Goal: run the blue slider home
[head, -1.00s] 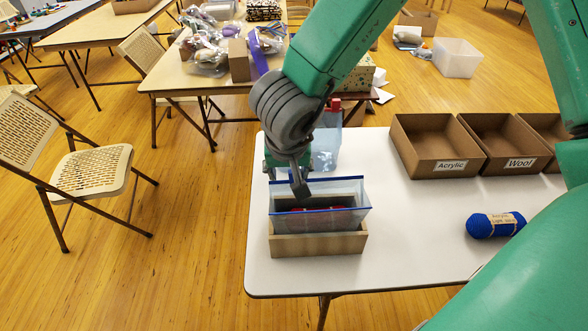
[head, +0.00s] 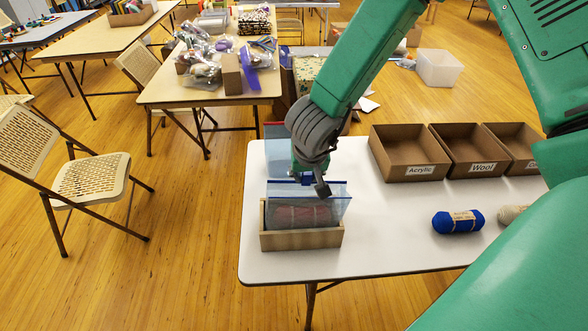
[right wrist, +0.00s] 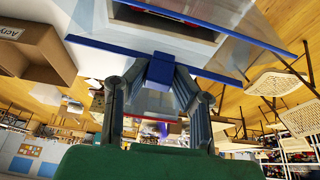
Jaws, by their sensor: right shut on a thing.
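A clear bag (head: 335,207) with a blue-edged mouth stands upright in a wooden holder (head: 300,241). A dark red bundle (head: 300,216) shows through its front. My right gripper (head: 314,186) is over the bag's top edge, right of its middle. In the right wrist view, its fingers are shut on the blue slider (right wrist: 160,70), which sits on a blue strip (right wrist: 100,47). A second blue strip (right wrist: 215,28) runs apart from it there. In the head view the fingers partly hide the slider. My left gripper is not in view.
Open cardboard boxes, one labelled Acrylic (head: 408,170) and one Wool (head: 484,167), stand at the table's back right. A blue yarn skein (head: 458,222) lies at right, beside a beige one (head: 512,214). A bluish clear container (head: 278,158) stands behind the bag. The table's front middle is clear.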

